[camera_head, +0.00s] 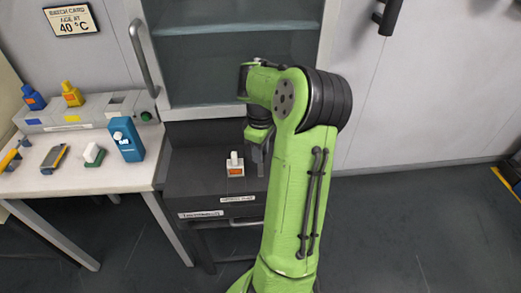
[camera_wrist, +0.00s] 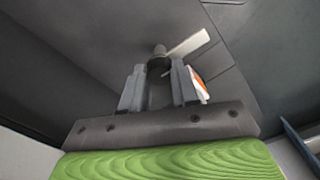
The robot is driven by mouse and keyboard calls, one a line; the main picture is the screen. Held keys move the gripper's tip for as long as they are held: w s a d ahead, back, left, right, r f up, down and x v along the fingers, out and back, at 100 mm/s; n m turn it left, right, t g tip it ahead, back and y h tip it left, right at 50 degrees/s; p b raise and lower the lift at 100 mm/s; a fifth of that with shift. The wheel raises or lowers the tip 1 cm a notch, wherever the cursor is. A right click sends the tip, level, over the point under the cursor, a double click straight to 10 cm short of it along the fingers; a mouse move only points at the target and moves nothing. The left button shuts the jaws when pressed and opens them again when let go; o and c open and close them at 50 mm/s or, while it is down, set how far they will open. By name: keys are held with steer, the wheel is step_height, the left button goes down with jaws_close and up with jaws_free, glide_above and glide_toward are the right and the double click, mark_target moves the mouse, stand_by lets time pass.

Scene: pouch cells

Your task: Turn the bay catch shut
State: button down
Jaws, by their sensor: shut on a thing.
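In the head view my gripper (camera_head: 260,155) points down over the dark cabinet top, at the right of a small white block with an orange label (camera_head: 235,167). The catch cannot be made out in the head view, where my arm covers that area.
A white and orange piece (camera_wrist: 199,85) is close beside the right finger. A glass-fronted cabinet (camera_head: 240,60) stands behind. A white table (camera_head: 80,180) at left holds a blue bottle (camera_head: 126,140) and several small items. The floor at right (camera_head: 420,210) is clear.

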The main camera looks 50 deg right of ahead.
steer(key=m+p, duration=0.1)
steer(key=m, duration=0.3)
steer(key=shift+r, duration=0.1)
steer(key=m+p, duration=0.1)
steer(key=m, duration=0.3)
steer(key=shift+m, duration=0.3)
steer(key=m+p, duration=0.1)
steer(key=m, duration=0.3)
steer(key=shift+p, duration=0.35)
steer(key=shift+m+p, duration=0.4)
steer(key=shift+m, duration=1.9)
steer(key=c, duration=0.8)
jaws_free()
steer(key=shift+c, duration=0.2)
